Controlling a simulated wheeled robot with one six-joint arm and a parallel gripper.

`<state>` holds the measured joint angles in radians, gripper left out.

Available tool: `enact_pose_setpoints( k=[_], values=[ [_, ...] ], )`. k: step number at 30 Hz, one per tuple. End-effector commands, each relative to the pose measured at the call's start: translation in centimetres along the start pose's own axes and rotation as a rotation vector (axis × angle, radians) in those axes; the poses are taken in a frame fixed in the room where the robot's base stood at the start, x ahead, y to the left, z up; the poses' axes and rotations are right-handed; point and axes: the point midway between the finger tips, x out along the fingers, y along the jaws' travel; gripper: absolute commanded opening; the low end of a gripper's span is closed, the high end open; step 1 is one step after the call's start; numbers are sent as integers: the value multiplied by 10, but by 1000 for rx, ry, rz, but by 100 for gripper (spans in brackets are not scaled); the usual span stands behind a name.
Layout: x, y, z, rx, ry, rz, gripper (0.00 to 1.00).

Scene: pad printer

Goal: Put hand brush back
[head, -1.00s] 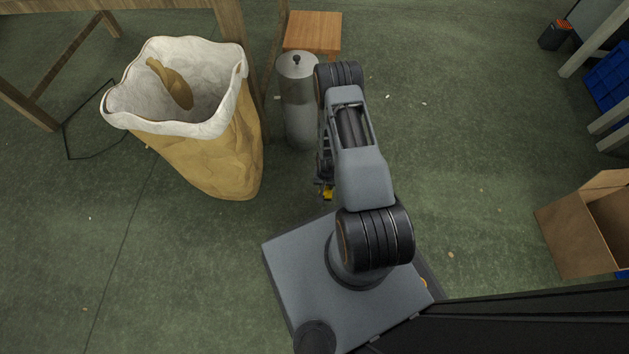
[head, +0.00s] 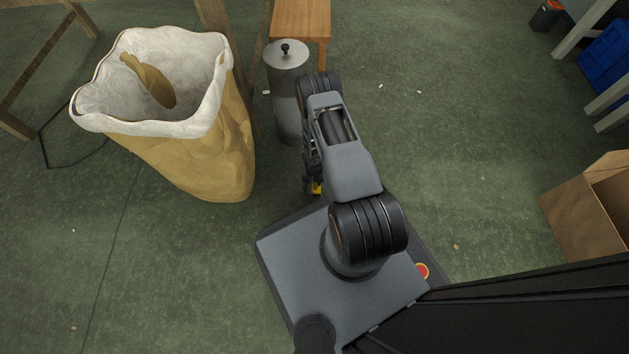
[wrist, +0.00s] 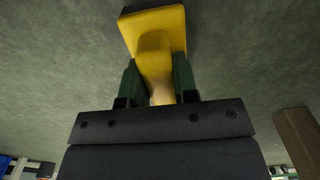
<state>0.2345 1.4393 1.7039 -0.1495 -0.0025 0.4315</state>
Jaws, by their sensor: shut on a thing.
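The hand brush (wrist: 157,38) is yellow and fills the upper middle of the wrist view. My gripper (wrist: 160,82) is shut on its narrow handle, with a dark green finger on each side. The wide end of the brush points away from the gripper, and a dark strip shows at its upper left edge. In the head view a small yellow bit of the brush (head: 316,188) shows beside my folded arm; the arm hides the rest. The brush is held above the green floor, clear of other things in the wrist view.
A large tan sack (head: 200,150) with a white rolled rim stands open at left. A grey metal canister (head: 288,95) stands just beyond my arm, near a wooden stool (head: 301,18). A cardboard box (head: 585,215) is at right. The floor between is largely clear.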

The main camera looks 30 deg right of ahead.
Motion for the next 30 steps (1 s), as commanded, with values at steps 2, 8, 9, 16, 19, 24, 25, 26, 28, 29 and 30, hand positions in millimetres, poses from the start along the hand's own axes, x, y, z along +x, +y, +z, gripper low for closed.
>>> enact_pose_setpoints(
  k=[2, 8, 9, 16, 19, 24, 25, 26, 28, 29, 30],
  values=[
    [-2, 0, 0, -1, 1, 0, 5],
    [0, -1, 0, -2, 0, 0, 5],
    [1, -1, 0, -2, 0, 0, 5],
    [1, -1, 0, -2, 1, 0, 47],
    [1, -1, 0, -2, 1, 0, 53],
    [1, -1, 0, -2, 1, 0, 53],
    [0, -1, 0, -2, 1, 0, 53],
    [-1, -1, 0, -2, 1, 0, 53],
    [-8, -1, 0, -2, 2, 0, 53],
    [-12, -1, 0, -2, 2, -1, 53],
    [-18, -1, 0, -2, 2, 0, 53]
  ],
)
